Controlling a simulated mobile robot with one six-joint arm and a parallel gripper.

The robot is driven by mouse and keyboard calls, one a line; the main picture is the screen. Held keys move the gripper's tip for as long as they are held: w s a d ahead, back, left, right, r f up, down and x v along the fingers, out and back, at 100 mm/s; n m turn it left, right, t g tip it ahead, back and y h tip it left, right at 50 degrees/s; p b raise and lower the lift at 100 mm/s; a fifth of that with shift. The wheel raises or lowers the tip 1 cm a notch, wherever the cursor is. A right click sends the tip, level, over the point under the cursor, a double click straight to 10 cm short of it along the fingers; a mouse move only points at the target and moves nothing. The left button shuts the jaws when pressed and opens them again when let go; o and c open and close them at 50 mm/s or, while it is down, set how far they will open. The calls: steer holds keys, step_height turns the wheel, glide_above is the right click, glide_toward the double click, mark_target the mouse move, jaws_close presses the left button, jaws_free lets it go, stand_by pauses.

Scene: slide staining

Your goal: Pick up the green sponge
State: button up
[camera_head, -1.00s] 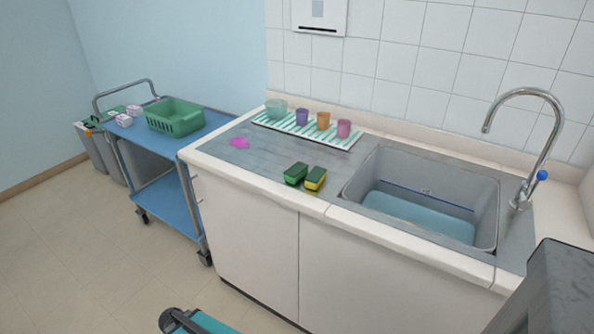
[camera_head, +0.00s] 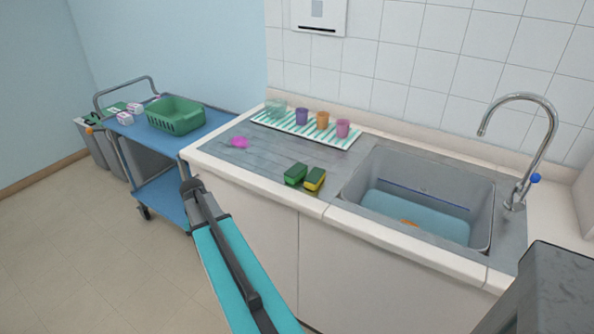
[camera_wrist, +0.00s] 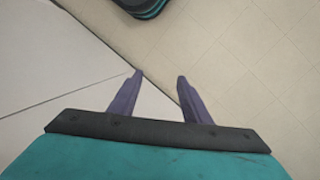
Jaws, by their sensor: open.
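The green sponge (camera_head: 296,174) lies on the grey drainboard, close to the left of the sink basin. A yellow sponge with a dark top (camera_head: 315,179) lies right beside it. My gripper (camera_head: 190,184) is in front of the counter's left front corner, left of the sponges and well apart from them. In the wrist view my gripper (camera_wrist: 160,76) shows two spread fingers with nothing between them, over the floor and the cabinet front. No sponge shows in the wrist view.
A striped mat (camera_head: 278,125) with several cups stands behind the sponges. A pink item (camera_head: 239,142) lies to their left. The sink basin (camera_head: 425,165) and tap (camera_head: 550,130) are to the right. A blue cart (camera_head: 205,122) with a green basket (camera_head: 174,115) stands left.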

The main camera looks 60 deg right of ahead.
steer(key=s+d+r+m+t+p, duration=0.1)
steer(key=s+d+r, duration=0.3)
steer(key=d+r, duration=0.5)
steer(key=s+d+r+m+h+p, duration=0.1)
steer(key=s+d+r+m+p, duration=0.1)
steer(key=d+r, duration=0.7)
steer(key=s+d+r+m+t+h+p, duration=0.1)
steer(key=s+d+r+m, duration=0.2)
steer(key=r, duration=1.4)
steer(key=s+d, duration=0.3)
steer(key=d, duration=0.3)
steer(key=shift+r+m+t, duration=0.2)
steer(key=shift+m+t, duration=0.1)
steer(key=shift+m, duration=0.1)
steer(key=shift+f, duration=0.1)
steer(key=p, duration=0.2)
glide_above(296, 170)
steer(key=a, duration=0.1)
steer(key=shift+w+f, duration=0.15)
steer(key=shift+f, duration=4.05)
steer(key=shift+f, duration=0.15)
steer(key=shift+d+f+p, duration=0.25)
steer(key=shift+f+p, duration=0.65)
steer(key=shift+f, duration=0.15)
steer(key=shift+d+f+p, duration=0.2)
steer(key=shift+f+p, duration=0.15)
steer(key=shift+f, duration=1.05)
